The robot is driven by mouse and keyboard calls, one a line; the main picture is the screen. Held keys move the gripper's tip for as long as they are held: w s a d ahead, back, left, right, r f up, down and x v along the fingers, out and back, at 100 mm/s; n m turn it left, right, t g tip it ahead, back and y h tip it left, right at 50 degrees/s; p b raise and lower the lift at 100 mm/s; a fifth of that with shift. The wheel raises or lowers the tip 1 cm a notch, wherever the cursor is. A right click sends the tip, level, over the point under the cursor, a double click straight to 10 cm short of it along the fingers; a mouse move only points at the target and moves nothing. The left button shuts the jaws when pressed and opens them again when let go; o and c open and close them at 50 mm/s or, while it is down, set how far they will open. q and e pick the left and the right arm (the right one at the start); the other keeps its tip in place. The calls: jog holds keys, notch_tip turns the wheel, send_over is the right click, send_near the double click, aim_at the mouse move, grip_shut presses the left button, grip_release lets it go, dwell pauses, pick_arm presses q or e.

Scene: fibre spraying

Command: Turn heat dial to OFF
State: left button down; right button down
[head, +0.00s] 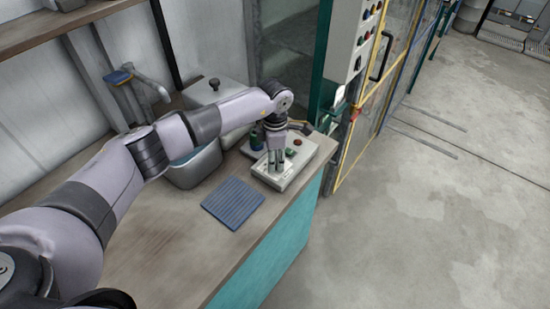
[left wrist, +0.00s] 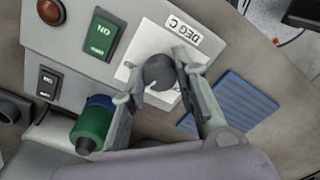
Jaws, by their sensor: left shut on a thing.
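The dark round heat dial (left wrist: 160,72) sits on a white plate marked DEG C on the control box (left wrist: 72,28). In the head view the control box (head: 306,155) stands at the back right of the worktop. My left gripper (head: 275,167) points down over the box's near left part. In the left wrist view the left gripper's fingers (left wrist: 158,76) are on both sides of the dial and shut on it. The dial's pointer and scale are mostly hidden, so its setting cannot be read. My right gripper is not in view.
The box also bears a green ON switch (left wrist: 101,36), a black switch (left wrist: 48,82) and a red-orange lamp (left wrist: 50,11). A green bottle-like thing (left wrist: 92,128) is close to the fingers. A blue ribbed mat (head: 233,202) lies in front. A grey basin (head: 194,168) is left.

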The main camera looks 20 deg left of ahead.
pick_arm(q)
jog(key=n+b, duration=0.2)
jog(key=n, duration=0.1)
jog(key=shift+f, duration=0.1)
jog(key=n+b, duration=0.2)
jog(key=n, duration=0.2)
jog(key=n+b, duration=0.1)
jog(key=n, duration=0.3)
jog(key=shift+n+b, duration=0.3)
jog(key=n+b, duration=0.1)
jog(key=n, duration=0.3)
jog(key=shift+n, duration=0.3)
dwell(0.4)
jog(key=c, duration=1.2)
grip_release()
jog(key=shift+c, duration=0.2)
